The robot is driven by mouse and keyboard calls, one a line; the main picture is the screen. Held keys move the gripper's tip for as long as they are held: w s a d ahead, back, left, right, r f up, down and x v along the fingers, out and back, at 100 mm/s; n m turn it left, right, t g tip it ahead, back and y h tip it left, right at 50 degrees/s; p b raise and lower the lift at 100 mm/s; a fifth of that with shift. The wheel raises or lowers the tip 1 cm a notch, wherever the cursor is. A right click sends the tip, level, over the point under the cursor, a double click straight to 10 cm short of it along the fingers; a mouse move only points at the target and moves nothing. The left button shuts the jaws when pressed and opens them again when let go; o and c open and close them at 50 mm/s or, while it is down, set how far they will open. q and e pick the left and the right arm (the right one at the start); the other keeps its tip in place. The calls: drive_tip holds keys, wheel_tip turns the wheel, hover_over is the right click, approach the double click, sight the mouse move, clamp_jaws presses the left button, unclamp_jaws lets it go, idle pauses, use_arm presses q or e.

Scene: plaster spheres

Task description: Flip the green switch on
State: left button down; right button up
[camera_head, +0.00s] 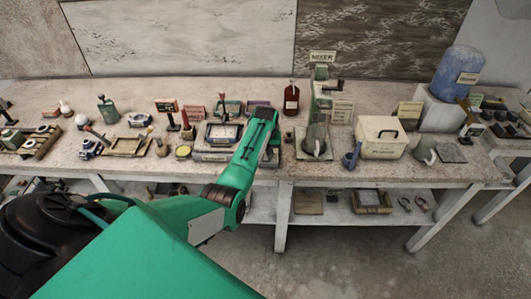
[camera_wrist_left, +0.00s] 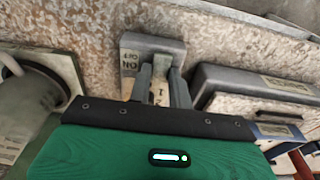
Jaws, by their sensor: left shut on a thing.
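A small grey switch box (camera_wrist_left: 152,48) with an ON label, upside down in the left wrist view, sits on the worktop. My left gripper (camera_wrist_left: 162,92) is over the box, its two fingers shut on a part of the switch between them. In the head view my left gripper (camera_head: 271,150) reaches down to the worktop between a grey device and the mixer, and hides the switch. My right gripper is out of view.
The mixer (camera_head: 318,130) stands close to the right of my gripper in the head view. A grey box-like device (camera_head: 212,156) is close on the left. Bottles, signs, a cream box (camera_head: 380,148) and a blue water jug (camera_head: 458,72) crowd the worktop.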

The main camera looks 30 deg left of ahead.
sight(265, 155)
use_arm(q)
drive_tip(key=shift+w+a+g+h+b, duration=0.15)
drive_tip(key=shift+g+h+b, duration=0.15)
drive_tip(key=shift+g, duration=0.2)
drive_tip(key=c, duration=1.3)
unclamp_jaws()
drive_tip(key=shift+r, duration=0.1)
wheel_tip(265, 155, up, 14)
drive_tip(key=b, duration=0.2)
drive_tip(key=shift+w+b, duration=0.1)
drive_tip(key=shift+b, duration=0.3)
drive_tip(key=shift+f, duration=0.2)
